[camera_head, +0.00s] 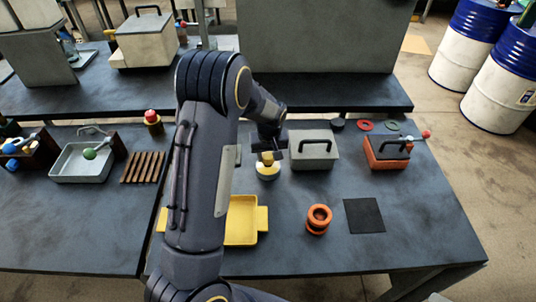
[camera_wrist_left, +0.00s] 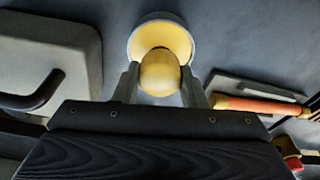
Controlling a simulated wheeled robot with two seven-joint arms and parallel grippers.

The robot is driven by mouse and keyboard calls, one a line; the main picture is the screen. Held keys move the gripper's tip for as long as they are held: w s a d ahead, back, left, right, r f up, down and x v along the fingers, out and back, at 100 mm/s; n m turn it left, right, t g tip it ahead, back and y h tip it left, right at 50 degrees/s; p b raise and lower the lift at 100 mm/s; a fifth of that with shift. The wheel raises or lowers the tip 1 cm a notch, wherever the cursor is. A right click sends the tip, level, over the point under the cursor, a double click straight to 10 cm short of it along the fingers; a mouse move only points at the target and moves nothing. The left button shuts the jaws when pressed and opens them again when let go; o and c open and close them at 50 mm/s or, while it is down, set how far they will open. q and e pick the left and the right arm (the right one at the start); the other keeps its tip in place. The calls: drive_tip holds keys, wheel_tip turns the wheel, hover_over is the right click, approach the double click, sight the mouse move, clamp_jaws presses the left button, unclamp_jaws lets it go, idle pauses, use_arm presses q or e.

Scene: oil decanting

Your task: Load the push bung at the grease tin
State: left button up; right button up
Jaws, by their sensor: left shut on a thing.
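My left gripper (camera_head: 267,153) reaches down over the right-hand bench, shut on a yellow rounded piece that looks like the push bung (camera_head: 267,159). In the left wrist view the bung (camera_wrist_left: 160,72) sits between the two fingertips. Directly beyond it is a round pale-rimmed tin with a yellow face, which looks like the grease tin (camera_head: 268,173); its rim (camera_wrist_left: 134,42) shows in the left wrist view. The bung overlaps the tin in both views, and I cannot tell whether they touch. My right gripper is not in view.
A grey box with a black handle (camera_head: 314,148) stands close right of the gripper. A yellow tray (camera_head: 241,220) lies nearer, partly behind my arm. Orange rings (camera_head: 318,218), a black mat (camera_head: 364,216) and an orange toolbox (camera_head: 386,153) lie right. The front right is clear.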

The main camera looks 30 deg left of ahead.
sight(268, 155)
use_arm(q)
drive_tip(key=shift+f+b, duration=0.55)
idle(1.6)
drive_tip(key=shift+r+p, duration=2.25)
drive_tip(key=shift+r, duration=1.35)
drive_tip(key=shift+f, duration=0.1)
